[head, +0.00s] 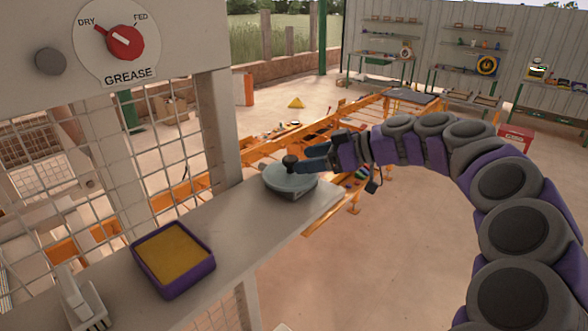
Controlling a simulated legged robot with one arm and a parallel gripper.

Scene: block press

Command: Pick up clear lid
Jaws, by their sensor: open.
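The clear lid (289,184) is a round, grey-tinted see-through disc with a dark knob (290,162) on top. It sits near the far right end of the grey ledge (225,215), and appears to rest on a shallow round dish of which only the lower edge shows.
A purple tray (203,278) with a yellow-brown filling stands on the near ledge, beside a white tool (75,300). A wall panel holds a red grease dial (125,42) pointing to DRY. Wire mesh borders the ledge on the left. An orange frame (330,140) lies beyond; open floor is right.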

